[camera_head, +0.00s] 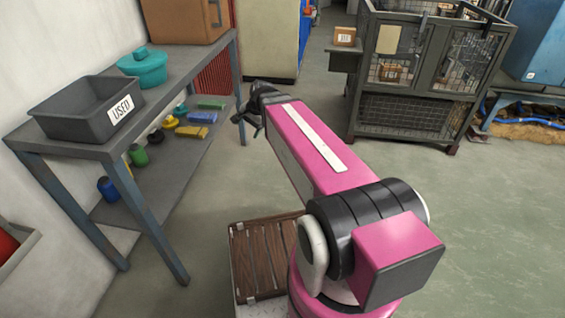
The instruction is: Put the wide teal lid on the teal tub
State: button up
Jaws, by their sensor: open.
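A round teal tub (147,77) stands on the top of the grey table, behind the grey bin. A wide teal lid (140,57) with a raised knob appears to lie over the tub's top. I cannot tell whether it sits flush. My gripper (246,127) is at the far end of my pink arm, to the right of the table and beyond its right edge. It is open, with no object visible between its dark fingers. It is clear of the tub and lid.
A grey bin marked USED (78,122) stands at the table's near left, and a brown box (185,20) at its back. Several coloured items lie on the table's lower shelf (150,185). A wire cage (425,75) stands back right. The floor (480,220) right of my arm is clear.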

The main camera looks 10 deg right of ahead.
jog(key=s+d+f+n+g+h, duration=0.2)
jog(key=s+d+f+n+h, duration=0.2)
jog(key=s+d+f+n, duration=0.4)
jog(key=s+d+f, duration=0.3)
jog(key=shift+s+d+g, duration=0.15)
jog(key=shift+s+g, duration=0.1)
jog(key=shift+g, duration=0.05)
dwell(0.4)
